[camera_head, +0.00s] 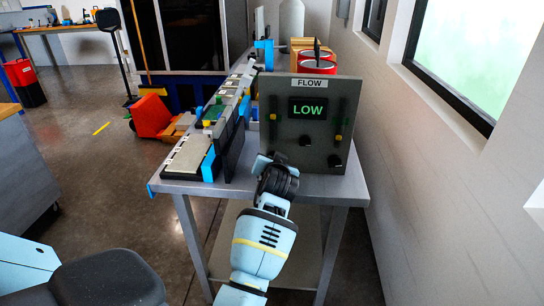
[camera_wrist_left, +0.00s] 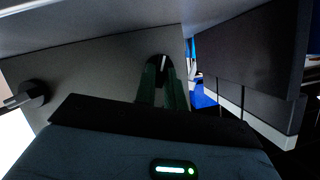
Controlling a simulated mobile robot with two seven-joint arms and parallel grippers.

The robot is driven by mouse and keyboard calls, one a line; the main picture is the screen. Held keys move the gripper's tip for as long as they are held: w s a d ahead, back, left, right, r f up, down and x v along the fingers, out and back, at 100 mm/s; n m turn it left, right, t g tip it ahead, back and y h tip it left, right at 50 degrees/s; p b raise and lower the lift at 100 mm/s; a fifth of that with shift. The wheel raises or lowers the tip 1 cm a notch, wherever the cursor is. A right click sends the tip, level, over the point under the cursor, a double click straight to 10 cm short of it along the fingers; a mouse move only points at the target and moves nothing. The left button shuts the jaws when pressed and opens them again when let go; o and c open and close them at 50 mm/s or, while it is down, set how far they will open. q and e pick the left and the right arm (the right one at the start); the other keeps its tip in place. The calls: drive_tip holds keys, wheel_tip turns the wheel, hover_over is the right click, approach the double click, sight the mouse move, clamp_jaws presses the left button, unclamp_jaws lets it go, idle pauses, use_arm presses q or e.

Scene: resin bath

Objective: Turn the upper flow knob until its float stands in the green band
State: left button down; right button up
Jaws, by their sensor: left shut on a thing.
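The grey flow panel (camera_head: 310,90) stands upright on the bench end, with a FLOW label and a dark display (camera_head: 307,108) reading LOW in green. A yellow float (camera_head: 273,116) shows on its left side and another yellow float (camera_head: 338,138) lower on its right side. The green bands are too small to make out clearly. Dark knobs show at the middle (camera_head: 305,141) and lower right (camera_head: 334,160). My left gripper (camera_head: 277,163) is at the panel's lower left; in the left wrist view its fingers (camera_wrist_left: 162,80) are shut on a dark knob, mostly hidden. My right gripper is out of view.
A dark upright plate (camera_head: 234,148) stands close left of the panel; it also shows in the left wrist view (camera_wrist_left: 250,60). Trays and parts line the bench (camera_head: 315,188) behind it. Red cans (camera_head: 318,67) stand behind the panel. A wall is close on the right.

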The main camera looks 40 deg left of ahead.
use_arm(q)
drive_tip(key=shift+a+r+n+t+h+p, duration=0.1)
drive_tip(key=shift+r+n+t+h+p, duration=0.2)
drive_tip(key=shift+n+p, duration=0.35)
drive_tip(key=shift+a+n+t+h+p, duration=0.1)
drive_tip(key=shift+n+h+p, duration=0.3)
drive_tip(key=shift+n+p, duration=0.2)
drive_tip(key=shift+s+n, duration=0.1)
drive_tip(key=shift+n, duration=0.15)
drive_tip(key=shift+f+p, duration=0.1)
drive_tip(key=shift+p, duration=0.2)
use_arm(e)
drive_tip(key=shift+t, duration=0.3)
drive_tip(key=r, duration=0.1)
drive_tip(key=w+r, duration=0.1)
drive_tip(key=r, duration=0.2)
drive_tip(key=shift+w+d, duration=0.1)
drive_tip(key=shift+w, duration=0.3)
use_arm(q)
drive_tip(key=shift+f+h, duration=0.1)
drive_tip(key=shift+h, duration=0.2)
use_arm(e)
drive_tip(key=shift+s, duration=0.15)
use_arm(q)
drive_tip(key=c, duration=1.5)
unclamp_jaws()
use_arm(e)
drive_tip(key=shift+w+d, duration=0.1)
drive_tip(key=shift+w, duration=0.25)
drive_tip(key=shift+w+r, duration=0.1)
